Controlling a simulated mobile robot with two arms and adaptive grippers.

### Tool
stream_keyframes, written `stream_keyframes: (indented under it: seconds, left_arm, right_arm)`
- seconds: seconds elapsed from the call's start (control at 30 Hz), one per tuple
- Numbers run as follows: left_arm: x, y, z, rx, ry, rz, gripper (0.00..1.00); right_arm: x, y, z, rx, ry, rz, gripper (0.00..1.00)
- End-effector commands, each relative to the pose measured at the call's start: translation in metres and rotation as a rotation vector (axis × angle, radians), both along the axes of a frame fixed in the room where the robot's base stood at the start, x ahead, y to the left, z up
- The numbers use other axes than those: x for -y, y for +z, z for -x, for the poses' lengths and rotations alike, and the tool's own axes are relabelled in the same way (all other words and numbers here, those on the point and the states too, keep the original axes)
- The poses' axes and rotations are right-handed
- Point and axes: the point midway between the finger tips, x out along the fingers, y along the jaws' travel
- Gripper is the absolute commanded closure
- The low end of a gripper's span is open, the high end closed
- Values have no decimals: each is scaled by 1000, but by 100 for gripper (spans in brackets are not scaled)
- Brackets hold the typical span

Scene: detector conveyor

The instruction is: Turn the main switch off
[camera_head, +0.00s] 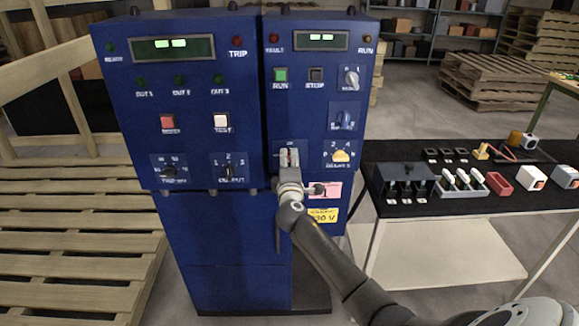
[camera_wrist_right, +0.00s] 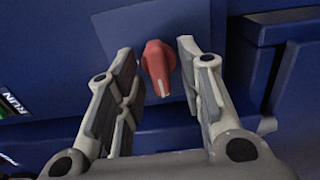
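The main switch is a red rotary knob (camera_wrist_right: 157,68) with a white line, on a blue panel plate in the right wrist view. Its line points down in that view. My right gripper (camera_wrist_right: 156,50) is open, one finger on each side of the knob, with visible gaps. In the head view my right gripper (camera_head: 289,155) is at the lower left of the right blue cabinet's panel (camera_head: 300,110), mostly covering the switch there. My left gripper is not in view.
Other knobs and buttons sit close by, including a yellow knob (camera_head: 341,156) and a green RUN button (camera_head: 281,75). A key switch on a pink plate (camera_head: 332,190) is just below right. A black table (camera_head: 470,212) with boxes stands right; wooden pallets (camera_head: 70,250) lie left.

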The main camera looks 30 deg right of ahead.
Motion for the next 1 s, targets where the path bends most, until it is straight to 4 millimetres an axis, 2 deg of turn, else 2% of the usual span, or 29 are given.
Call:
stream_keyframes:
  seconds: [0.17, 0.7, 1.0]
  left_arm:
    - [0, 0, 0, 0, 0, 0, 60]
    - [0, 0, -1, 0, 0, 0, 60]
    - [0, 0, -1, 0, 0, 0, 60]
  right_arm:
    - [-8, -2, 12, -1, 3, 0, 65]
    - [-54, -2, 88, -1, 1, -2, 65]
    - [-61, -1, 101, -1, -1, 0, 65]
